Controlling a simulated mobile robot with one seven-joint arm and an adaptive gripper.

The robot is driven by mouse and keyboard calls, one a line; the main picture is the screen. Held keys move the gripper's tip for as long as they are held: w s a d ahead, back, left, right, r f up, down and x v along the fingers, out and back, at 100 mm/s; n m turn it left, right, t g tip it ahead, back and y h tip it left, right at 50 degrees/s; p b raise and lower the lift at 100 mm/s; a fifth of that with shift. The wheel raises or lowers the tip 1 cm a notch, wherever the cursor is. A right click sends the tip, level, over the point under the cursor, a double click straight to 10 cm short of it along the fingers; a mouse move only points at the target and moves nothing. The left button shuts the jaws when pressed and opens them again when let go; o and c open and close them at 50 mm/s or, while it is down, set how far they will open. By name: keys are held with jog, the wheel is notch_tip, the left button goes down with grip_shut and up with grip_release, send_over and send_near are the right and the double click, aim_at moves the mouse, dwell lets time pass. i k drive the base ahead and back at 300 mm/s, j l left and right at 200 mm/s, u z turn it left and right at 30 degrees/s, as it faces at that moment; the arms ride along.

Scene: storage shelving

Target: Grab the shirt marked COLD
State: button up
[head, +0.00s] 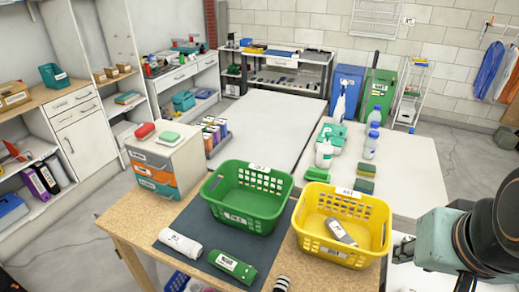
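Two rolled cloth bundles that look like shirts lie on a dark mat (163,222) at the front of the wooden table. One is a white roll (180,242) with small dark print. The other is a green roll (232,265) with a white label. A black-and-white striped item (282,284) is cut off at the bottom edge. The lettering is too small to read surely, so I cannot tell which shirt is marked COLD. My arm shows at the right edge, but no gripper fingers are visible.
A green basket (231,217) and a yellow basket (325,256) stand just behind the rolls. The yellow one holds a grey item (341,231). A small drawer unit (165,165) stands at left. White tables with bottles lie beyond. Shelving lines the left wall.

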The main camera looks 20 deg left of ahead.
aim_at(191, 249)
jog(key=u, duration=1.85)
jog(key=i+j+z, duration=0.15)
jog(key=z, duration=0.9)
jog(key=i+j+z, duration=0.1)
jog(key=j+z, duration=0.45)
jog(key=j, duration=0.2)
jog(key=j+z, duration=0.15)
jog(key=j, duration=0.25)
jog(key=i+j+z, duration=0.15)
jog(key=j, duration=0.25)
jog(key=j+z, duration=0.1)
jog(key=j, duration=0.7)
jog(key=j+z, duration=0.15)
jog(key=j, duration=0.6)
jog(key=k, duration=0.05)
